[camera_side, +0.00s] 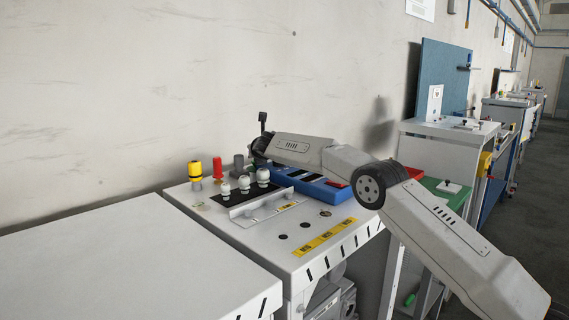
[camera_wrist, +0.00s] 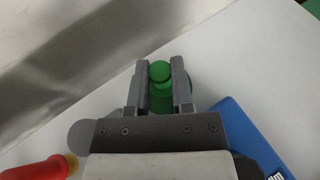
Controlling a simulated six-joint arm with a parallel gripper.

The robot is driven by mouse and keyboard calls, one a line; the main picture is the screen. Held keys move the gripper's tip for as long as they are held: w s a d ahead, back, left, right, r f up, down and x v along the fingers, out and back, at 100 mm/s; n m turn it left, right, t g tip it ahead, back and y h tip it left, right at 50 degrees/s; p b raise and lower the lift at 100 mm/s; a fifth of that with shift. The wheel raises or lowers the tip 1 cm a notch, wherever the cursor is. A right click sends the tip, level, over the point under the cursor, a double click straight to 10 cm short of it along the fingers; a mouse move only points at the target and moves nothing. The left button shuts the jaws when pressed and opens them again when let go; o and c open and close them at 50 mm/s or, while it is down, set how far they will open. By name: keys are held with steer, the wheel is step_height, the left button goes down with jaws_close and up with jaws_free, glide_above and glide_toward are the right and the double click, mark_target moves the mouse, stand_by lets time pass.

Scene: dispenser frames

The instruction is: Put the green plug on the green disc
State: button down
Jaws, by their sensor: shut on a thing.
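My gripper (camera_wrist: 159,68) is shut on a green plug (camera_wrist: 160,72) in the wrist view, with one finger on each side of its round top. Wider green (camera_wrist: 185,92) shows below and to the right of the top, partly behind the right finger. I cannot tell whether this is the plug's own body or the green disc under it, nor whether they touch. In the side view my arm hides the fingers, the plug and any green disc.
A red piece (camera_side: 217,167), a yellow piece (camera_side: 195,171) and a grey cylinder (camera_side: 239,162) stand at the back left. A blue tray (camera_side: 331,195) lies right of my gripper. White knobbed pieces (camera_side: 244,183) stand in front. The wall is close behind.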

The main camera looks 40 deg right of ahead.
steer(key=shift+f, duration=0.2)
steer(key=shift+f, duration=0.6)
steer(key=c, duration=0.5)
jaws_free()
steer(key=shift+r, duration=0.55)
steer(key=shift+s+a+r, duration=0.45)
steer(key=shift+s+r, duration=0.2)
steer(key=shift+s, duration=0.05)
steer(key=v, duration=1)
steer(key=shift+s+r, duration=0.1)
steer(key=shift+r, duration=0.05)
